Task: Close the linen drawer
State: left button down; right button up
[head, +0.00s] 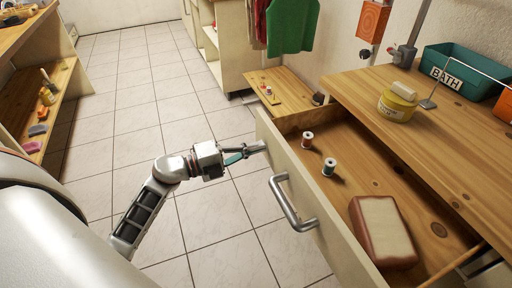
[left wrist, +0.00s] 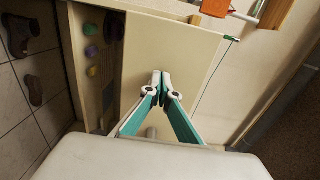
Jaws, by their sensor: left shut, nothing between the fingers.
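The linen drawer (head: 360,235) is pulled out from under the wooden counter at the right. It has a cream front and a metal bar handle (head: 290,205). Inside lie two thread spools (head: 328,167) and a brown-and-white block (head: 383,230). My left gripper (head: 257,148) is shut and empty, its tips at the outer side of the drawer front's far end, beyond the handle. I cannot tell whether they touch it. In the left wrist view the shut fingers (left wrist: 162,82) point at a cream panel (left wrist: 170,55). My right gripper is not in view.
On the counter (head: 440,140) stand a yellow tub (head: 396,105) and a teal BATH box (head: 462,75). A low wooden surface (head: 287,88) lies beyond the drawer. A wooden shelf unit (head: 50,85) stands at the left. The tiled floor (head: 140,90) between is clear.

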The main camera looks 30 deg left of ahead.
aim_at(328, 137)
pick_arm(q)
jog(key=x, duration=0.3)
jog(key=p+x, duration=0.1)
jog(key=x, duration=0.3)
jog(key=p+x, duration=0.1)
jog(key=x, duration=0.2)
jog(key=shift+w+d+r, duration=0.2)
jog(key=shift+w+r, duration=0.1)
jog(key=x, duration=0.9)
jog(key=b+x, duration=0.1)
jog(key=x, duration=0.4)
jog(key=shift+d+f, duration=0.1)
jog(key=shift+f, duration=0.25)
jog(key=shift+w+d, duration=0.3)
jog(key=shift+w, duration=0.1)
jog(key=shift+s+a+r, duration=0.1)
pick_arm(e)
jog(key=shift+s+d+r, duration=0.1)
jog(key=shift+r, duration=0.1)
